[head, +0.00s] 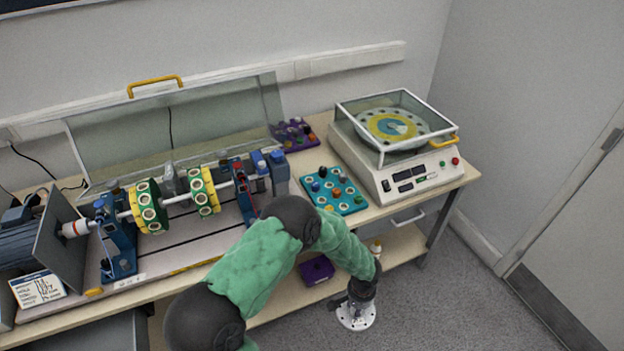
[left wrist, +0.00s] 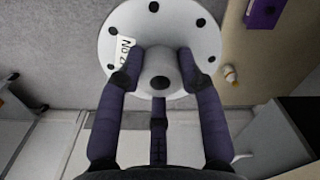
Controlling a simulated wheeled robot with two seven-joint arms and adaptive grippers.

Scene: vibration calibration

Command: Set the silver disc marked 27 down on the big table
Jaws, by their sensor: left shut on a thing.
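The silver disc (head: 349,320) is in my left gripper (head: 361,292), low in front of the big table (head: 398,213) and over the grey floor, apart from the tabletop. In the left wrist view the fingers of my left gripper (left wrist: 158,76) are shut around the hub of the disc (left wrist: 203,42). The disc has a ring of dark holes and a white label, partly hidden by a finger, so its full number cannot be read. My right gripper is not in view.
A balancing rig with green-yellow rotors (head: 150,207) fills the table's left. A teal tray (head: 349,207), a purple tray (head: 310,137) and a white machine (head: 400,172) stand further right. A small bottle (head: 376,246) stands below the tabletop. Bare wood shows along the front right edge.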

